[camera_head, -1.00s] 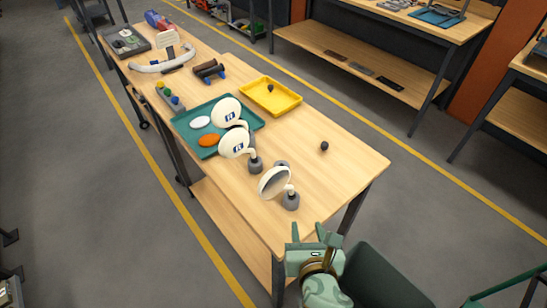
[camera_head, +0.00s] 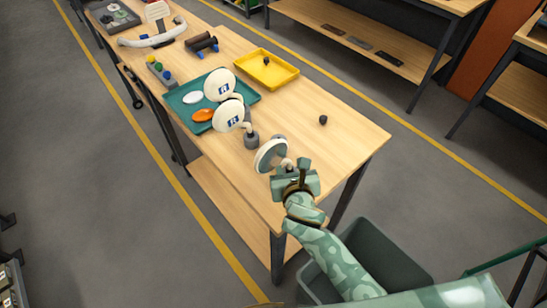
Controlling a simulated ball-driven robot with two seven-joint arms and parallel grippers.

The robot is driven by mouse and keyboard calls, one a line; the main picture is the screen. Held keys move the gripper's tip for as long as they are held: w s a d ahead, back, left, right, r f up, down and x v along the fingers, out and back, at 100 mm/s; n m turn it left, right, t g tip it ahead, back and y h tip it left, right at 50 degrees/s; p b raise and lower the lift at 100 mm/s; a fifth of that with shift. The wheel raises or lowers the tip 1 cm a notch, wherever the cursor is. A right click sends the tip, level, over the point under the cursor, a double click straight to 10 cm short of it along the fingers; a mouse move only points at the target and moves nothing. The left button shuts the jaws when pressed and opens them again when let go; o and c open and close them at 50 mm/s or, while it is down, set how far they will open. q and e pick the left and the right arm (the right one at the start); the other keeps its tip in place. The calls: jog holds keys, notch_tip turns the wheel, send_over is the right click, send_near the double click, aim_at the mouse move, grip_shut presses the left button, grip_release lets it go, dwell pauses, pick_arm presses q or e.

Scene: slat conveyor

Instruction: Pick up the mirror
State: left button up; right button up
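The nearest round mirror (camera_head: 270,155) stands near the front end of the wooden table, its grey face in a white rim. Its stem runs toward my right gripper (camera_head: 293,177), which hides its base. The gripper's fingers are at the base and lower stem; whether they are closed on it I cannot tell. Two more mirrors stand behind it, a middle one (camera_head: 228,116) and a far one (camera_head: 219,86), with cream backs and blue labels. The middle one has a dark grey base (camera_head: 252,139). My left gripper is not in view.
A teal tray (camera_head: 250,98) holds a white and an orange oval piece. A yellow tray (camera_head: 283,84) holds a small dark knob. Another dark knob (camera_head: 323,119) lies on the table (camera_head: 345,142), whose right part is mostly clear. A dark bin (camera_head: 390,255) stands on the floor.

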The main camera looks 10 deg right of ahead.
jog(key=x, duration=0.3)
jog(key=shift+f, duration=0.1)
jog(key=shift+s, duration=0.15)
grip_shut()
